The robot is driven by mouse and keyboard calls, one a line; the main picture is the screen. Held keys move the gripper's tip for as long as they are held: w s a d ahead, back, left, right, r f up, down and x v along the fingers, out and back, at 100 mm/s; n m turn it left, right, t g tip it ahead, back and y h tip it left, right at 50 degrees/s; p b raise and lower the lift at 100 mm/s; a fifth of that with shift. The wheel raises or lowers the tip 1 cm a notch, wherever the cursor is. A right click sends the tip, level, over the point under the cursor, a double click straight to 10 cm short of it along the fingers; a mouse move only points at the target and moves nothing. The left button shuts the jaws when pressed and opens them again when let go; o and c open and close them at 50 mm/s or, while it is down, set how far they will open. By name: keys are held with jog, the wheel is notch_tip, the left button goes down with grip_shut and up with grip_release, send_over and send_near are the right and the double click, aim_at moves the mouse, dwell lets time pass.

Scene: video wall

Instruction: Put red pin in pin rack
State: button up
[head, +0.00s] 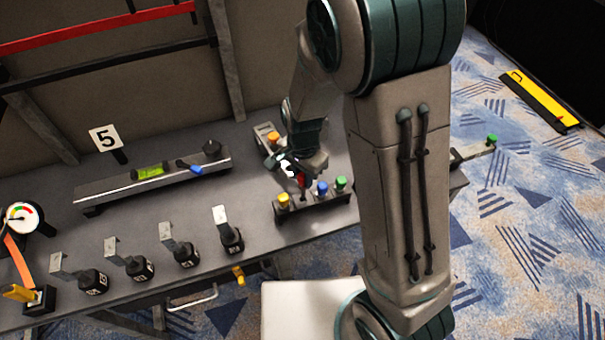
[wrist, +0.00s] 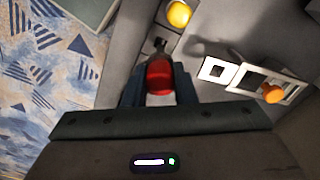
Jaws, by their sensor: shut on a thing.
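The red pin (head: 301,180) is at the dark pin rack (head: 288,213) on the grey table. My gripper (head: 299,170) is shut on the pin from above. In the wrist view the red pin (wrist: 159,77) sits between my two fingers (wrist: 158,88). The rack also holds a yellow pin (head: 283,200), a blue pin (head: 321,188) and a green pin (head: 341,184). The red pin stands between yellow and blue, over the rack. Whether its lower end is inside a hole is hidden. The yellow pin (wrist: 178,14) also shows in the wrist view.
A fixture with an orange knob (head: 273,138) stands just behind the rack; its knob shows in the wrist view (wrist: 273,93). A level bar (head: 130,184) and several black blocks with metal flags (head: 229,236) lie to the left. The table's front edge is close to the rack.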

aim_at(303, 191)
jog(key=shift+f+b, duration=0.35)
jog(key=shift+f, duration=0.05)
dwell(0.5)
jog(key=shift+f+b, duration=0.5)
jog(key=shift+f, duration=0.2)
jog(key=shift+f, duration=0.15)
jog(key=shift+f+b, duration=1.2)
jog(key=shift+f, duration=0.15)
jog(key=shift+f, duration=0.3)
jog(key=shift+f+b, duration=0.6)
jog(key=shift+b, duration=0.05)
jog(key=o, duration=1.6)
jog(key=shift+c, duration=0.2)
